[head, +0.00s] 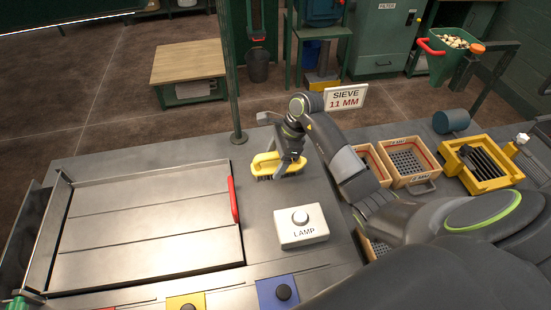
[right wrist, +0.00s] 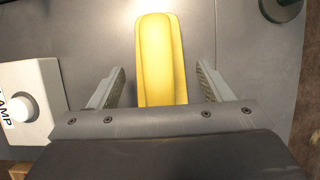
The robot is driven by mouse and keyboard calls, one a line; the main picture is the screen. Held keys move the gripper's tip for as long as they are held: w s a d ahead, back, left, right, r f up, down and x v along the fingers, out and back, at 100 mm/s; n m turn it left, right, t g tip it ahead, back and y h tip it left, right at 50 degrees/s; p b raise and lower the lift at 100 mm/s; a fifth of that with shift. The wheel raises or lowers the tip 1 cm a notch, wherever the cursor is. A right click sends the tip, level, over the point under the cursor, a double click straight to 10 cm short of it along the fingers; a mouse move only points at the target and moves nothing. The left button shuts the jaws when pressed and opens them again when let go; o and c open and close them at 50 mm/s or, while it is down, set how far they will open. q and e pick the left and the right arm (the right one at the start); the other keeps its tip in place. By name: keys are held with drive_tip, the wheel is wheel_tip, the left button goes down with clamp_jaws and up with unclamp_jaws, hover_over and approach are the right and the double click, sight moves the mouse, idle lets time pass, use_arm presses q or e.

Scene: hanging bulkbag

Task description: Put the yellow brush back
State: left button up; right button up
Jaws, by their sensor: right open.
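My right gripper (head: 291,166) is over the right part of the brush, pointing down. In the right wrist view, the yellow brush (right wrist: 160,60) runs lengthwise between the two open fingers (right wrist: 160,88), with a gap on each side. I cannot tell how far the fingertips are above the bench. My left gripper is not clearly in view.
The white lamp button box (head: 301,228) stands near the brush; it also shows in the right wrist view (right wrist: 30,100). A shallow metal tray (head: 150,225) with a red handle (head: 233,199) fills the left. A green post (head: 231,80) rises behind. Wooden sieves (head: 410,161) stand right.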

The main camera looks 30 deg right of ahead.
drive_tip(key=b+v, duration=0.3)
drive_tip(key=v, duration=0.8)
drive_tip(key=shift+d+r, duration=0.15)
drive_tip(key=shift+r, duration=0.3)
drive_tip(key=shift+f, duration=0.1)
